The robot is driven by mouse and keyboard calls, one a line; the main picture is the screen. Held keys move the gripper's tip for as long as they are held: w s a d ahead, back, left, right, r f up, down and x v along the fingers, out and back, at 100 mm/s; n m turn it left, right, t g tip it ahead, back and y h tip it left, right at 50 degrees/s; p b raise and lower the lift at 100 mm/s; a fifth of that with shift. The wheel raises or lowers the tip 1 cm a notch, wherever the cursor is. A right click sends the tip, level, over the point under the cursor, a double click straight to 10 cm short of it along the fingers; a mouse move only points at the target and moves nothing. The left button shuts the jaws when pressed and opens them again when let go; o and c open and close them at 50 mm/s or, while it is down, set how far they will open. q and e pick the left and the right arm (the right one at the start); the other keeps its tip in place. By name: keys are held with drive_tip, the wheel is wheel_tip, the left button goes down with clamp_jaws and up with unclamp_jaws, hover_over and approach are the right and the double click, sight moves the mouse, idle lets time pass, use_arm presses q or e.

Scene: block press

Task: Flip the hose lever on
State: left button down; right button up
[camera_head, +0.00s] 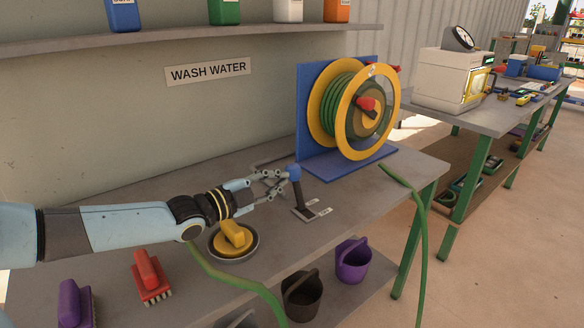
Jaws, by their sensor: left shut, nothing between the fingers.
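The hose lever (299,196) stands on the grey workbench on a small flat plate with labels at its ends. It has a dark stem and a blue ball knob (293,172), and it leans up and to the left. The labels are too small to read. My left gripper (284,176) is shut and empty, with its fingertips right at the left side of the knob. I cannot tell whether they touch it. The hose reel (318,110), yellow-rimmed with green hose on a blue stand, is behind and right of the lever. My right gripper is not in view.
A yellow brush sits in a round dish (254,252) below my left wrist. A red brush (150,278) and purple brush (70,304) lie at the front left. Green hose (420,215) hangs over the right edge. Buckets (352,262) stand on the lower shelf.

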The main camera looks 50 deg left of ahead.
use_arm(q)
drive_tip(key=s, duration=0.3)
drive_tip(key=shift+s+d+r+p, duration=0.15)
drive_tip(key=shift+s+p, duration=0.05)
drive_tip(key=shift+p, duration=0.1)
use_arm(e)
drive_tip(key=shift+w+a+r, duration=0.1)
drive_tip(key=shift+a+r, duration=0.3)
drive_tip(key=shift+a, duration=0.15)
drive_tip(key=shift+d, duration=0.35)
